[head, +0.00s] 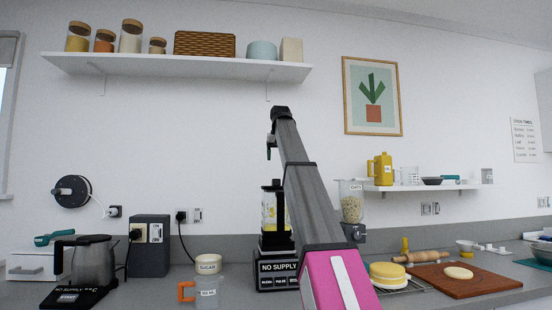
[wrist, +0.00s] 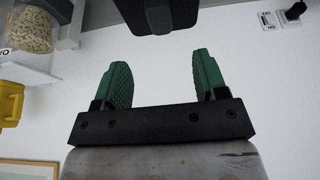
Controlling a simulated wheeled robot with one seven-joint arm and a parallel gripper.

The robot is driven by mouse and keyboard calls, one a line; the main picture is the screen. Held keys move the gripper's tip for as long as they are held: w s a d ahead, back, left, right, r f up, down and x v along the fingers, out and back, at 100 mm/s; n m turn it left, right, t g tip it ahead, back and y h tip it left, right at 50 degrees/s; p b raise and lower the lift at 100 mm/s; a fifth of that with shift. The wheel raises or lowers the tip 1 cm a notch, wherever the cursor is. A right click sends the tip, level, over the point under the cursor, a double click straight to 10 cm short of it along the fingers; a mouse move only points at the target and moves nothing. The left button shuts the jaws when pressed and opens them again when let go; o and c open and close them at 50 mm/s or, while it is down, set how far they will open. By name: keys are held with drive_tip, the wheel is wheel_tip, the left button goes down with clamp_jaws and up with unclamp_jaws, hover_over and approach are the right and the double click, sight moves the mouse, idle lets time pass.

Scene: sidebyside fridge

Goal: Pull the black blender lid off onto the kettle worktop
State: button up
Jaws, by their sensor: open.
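The blender (head: 270,215) stands on the worktop behind my arm, its clear jar holding something yellow. Its black lid (head: 272,187) is on top of the jar, partly hidden by my arm. In the wrist view, which looks upside down, my gripper (wrist: 159,68) is open and empty. A dark shape with a raised middle, apparently the lid (wrist: 158,17), lies beyond the fingertips, apart from them. The glass kettle (head: 92,262) stands on its black base on the worktop (head: 140,292) at left.
A grey socket box (head: 150,246) stands between kettle and blender. A sugar jar (head: 208,264) and an orange-handled measuring jug (head: 205,290) stand left of the blender. An oats dispenser (head: 351,205) is at right. A long shelf (head: 180,68) hangs above.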

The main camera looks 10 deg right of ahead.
drive_tip(key=x, duration=1)
drive_tip(key=shift+w+f, duration=0.15)
drive_tip(key=shift+f, duration=0.1)
drive_tip(key=c, duration=1.1)
